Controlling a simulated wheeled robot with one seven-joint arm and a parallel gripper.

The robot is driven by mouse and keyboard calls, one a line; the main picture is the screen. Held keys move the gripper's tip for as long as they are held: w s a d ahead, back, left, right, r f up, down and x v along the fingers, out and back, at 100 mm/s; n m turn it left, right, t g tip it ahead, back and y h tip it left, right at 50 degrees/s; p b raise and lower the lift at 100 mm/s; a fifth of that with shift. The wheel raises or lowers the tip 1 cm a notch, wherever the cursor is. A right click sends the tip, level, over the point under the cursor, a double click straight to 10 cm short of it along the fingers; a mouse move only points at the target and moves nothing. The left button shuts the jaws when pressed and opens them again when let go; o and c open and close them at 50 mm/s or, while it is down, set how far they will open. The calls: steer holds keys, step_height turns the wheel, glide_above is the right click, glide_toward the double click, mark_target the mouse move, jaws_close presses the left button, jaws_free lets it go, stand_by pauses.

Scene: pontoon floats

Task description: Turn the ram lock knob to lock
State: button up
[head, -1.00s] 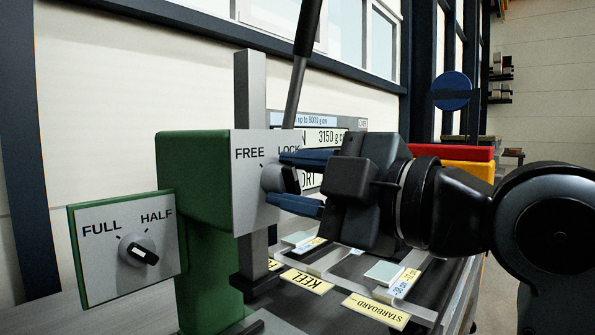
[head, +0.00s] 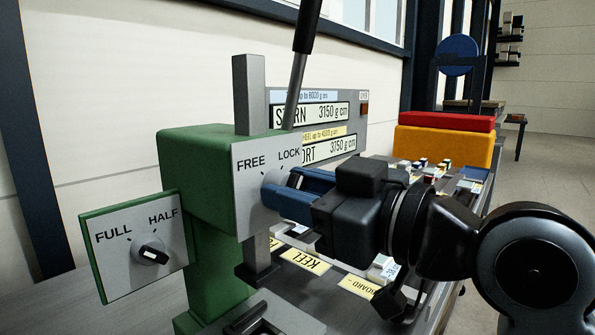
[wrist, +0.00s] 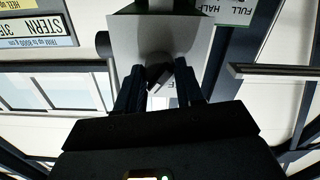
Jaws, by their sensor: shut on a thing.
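The ram lock knob (head: 271,186) is a round grey knob on the grey plate (head: 250,215) of the green press, under the words FREE and LOCK. My gripper (head: 288,192) comes from the right, with its blue fingers shut on the knob. The fingers hide most of the knob's black grip bar, so I cannot tell which mark it points to in the head view. In the wrist view the knob's dark bar (wrist: 158,75) shows between the fingertips (wrist: 160,82), in front of the plate, slanted.
A second knob (head: 151,253) marked FULL and HALF sits on a green-edged panel at left. A dark lever (head: 298,70) rises above the press. A display board (head: 320,120) stands behind. Labelled trays and red and yellow boxes (head: 445,140) lie behind my arm.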

steer(key=shift+m+p, duration=0.7)
steer(key=shift+m, duration=0.5)
steer(key=shift+f, duration=0.1)
steer(key=o, duration=1)
steer(key=shift+o, duration=0.2)
steer(key=b+v, duration=0.1)
steer(key=v, duration=0.6)
steer(key=shift+s+d, duration=0.25)
steer(key=shift+d, duration=0.1)
